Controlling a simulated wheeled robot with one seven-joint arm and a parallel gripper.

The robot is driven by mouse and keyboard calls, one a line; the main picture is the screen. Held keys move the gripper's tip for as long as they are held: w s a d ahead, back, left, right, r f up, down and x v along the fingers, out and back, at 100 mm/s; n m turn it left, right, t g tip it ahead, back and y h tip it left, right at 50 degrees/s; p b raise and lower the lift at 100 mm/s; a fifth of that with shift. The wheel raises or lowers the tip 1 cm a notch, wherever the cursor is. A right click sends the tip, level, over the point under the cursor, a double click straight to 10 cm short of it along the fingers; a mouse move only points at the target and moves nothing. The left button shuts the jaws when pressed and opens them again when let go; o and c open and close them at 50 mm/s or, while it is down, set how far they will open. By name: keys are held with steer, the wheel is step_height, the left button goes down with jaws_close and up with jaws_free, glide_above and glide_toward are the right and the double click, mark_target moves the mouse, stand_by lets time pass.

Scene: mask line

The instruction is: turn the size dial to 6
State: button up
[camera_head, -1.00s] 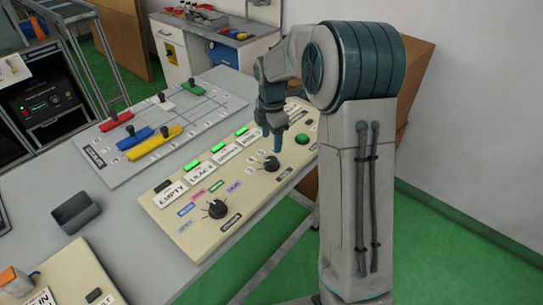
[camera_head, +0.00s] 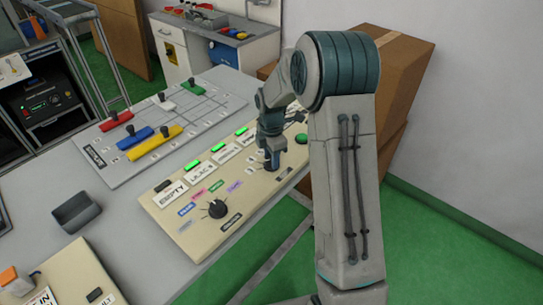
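The cream control panel (camera_head: 205,238) lies on the grey table and carries two black dials. The left dial (camera_head: 217,208) has coloured word labels around it and is in plain view. The other dial, with small number labels beside it, is hidden behind my gripper (camera_head: 271,165). My gripper points down over that dial, at or very near the panel face. Whether its fingers touch or hold the dial is too small to tell. The dial's pointer and setting are hidden.
A green button (camera_head: 301,138) sits just right of my gripper. Label cards with green lights (camera_head: 190,165) line the panel's back edge. A board with coloured sliders (camera_head: 150,138) lies behind. A grey tray (camera_head: 76,212) stands left. Cardboard boxes (camera_head: 392,75) stand behind my arm.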

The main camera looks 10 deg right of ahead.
steer(key=shift+m, duration=0.3)
steer(key=m+b, duration=0.1)
steer(key=m, duration=0.4)
steer(key=shift+m, duration=0.3)
steer(key=m+b, duration=0.1)
steer(key=m, duration=0.6)
steer(key=shift+b, duration=0.35)
steer(key=m, duration=0.5)
steer(key=shift+m, duration=0.3)
steer(key=shift+w+r+m, duration=0.1)
steer(key=shift+m, duration=2.4)
steer(key=o, duration=1)
